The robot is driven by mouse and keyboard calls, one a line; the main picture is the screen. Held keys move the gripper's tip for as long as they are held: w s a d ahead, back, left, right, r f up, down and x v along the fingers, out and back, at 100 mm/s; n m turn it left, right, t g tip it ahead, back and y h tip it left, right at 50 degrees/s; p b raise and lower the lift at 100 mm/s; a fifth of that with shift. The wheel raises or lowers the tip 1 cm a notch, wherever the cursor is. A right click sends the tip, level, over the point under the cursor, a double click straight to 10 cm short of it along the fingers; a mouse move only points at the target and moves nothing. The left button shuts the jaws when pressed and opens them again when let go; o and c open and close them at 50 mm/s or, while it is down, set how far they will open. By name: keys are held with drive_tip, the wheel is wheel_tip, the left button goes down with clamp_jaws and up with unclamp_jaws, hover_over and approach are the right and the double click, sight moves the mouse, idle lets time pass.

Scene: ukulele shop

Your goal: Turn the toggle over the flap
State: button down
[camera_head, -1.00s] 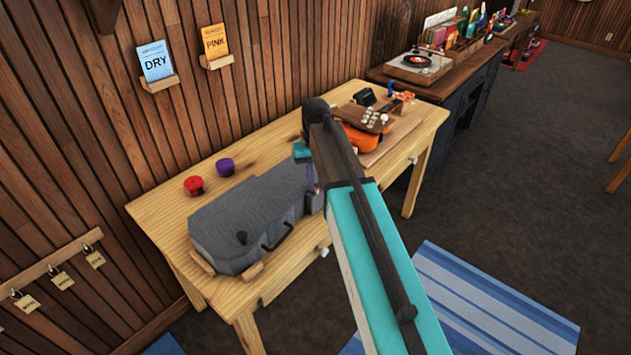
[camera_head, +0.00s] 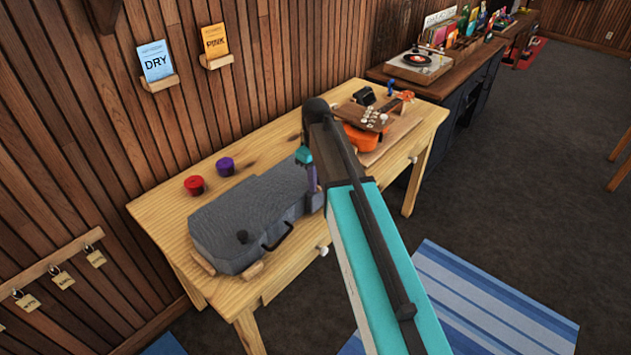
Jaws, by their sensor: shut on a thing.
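The grey case (camera_head: 235,225) lies on the wooden table, with a black handle (camera_head: 279,238) on its front side. My gripper (camera_head: 313,187) is at the right end of the case, pointing down and mostly hidden by my own arm. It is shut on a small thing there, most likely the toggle. The toggle and the flap are hidden behind my arm, so I cannot tell how the toggle lies relative to the flap.
A red round item (camera_head: 195,185) and a purple one (camera_head: 225,167) sit behind the case. An orange ukulele (camera_head: 362,137) lies at the table's right end. A record player (camera_head: 420,65) stands on the dark cabinet beyond. The table's back left is clear.

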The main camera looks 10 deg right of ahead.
drive_tip(key=shift+w, duration=0.1)
drive_tip(key=c, duration=1.7)
unclamp_jaws()
drive_tip(key=shift+r, duration=0.1)
drive_tip(key=shift+r+b, duration=1.55)
drive_tip(key=shift+r, duration=5.3)
